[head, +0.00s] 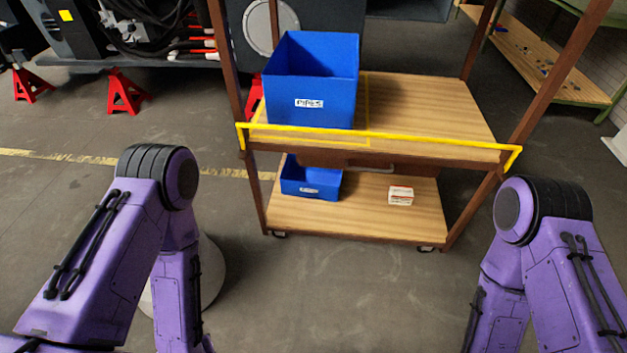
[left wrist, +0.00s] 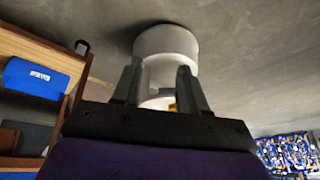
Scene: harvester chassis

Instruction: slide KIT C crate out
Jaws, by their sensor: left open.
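No crate with a readable KIT C label shows. A large blue bin (head: 312,85), whose label seems to read PIPES, stands on the left of the wooden cart's top shelf (head: 430,100). A smaller blue bin (head: 312,184) with an unreadable label sits on the lower shelf. In the left wrist view, a blue bin (left wrist: 30,85) with a blurred label shows on a wooden shelf at left. My left gripper (left wrist: 160,78) is open and empty, away from that bin. In the head view only purple arm links show; my right gripper is out of sight.
A yellow bar (head: 385,136) runs along the cart's front edge, and brown posts rise at its corners. A small white box (head: 401,195) lies on the lower shelf. Red stands (head: 124,92) are at the back left.

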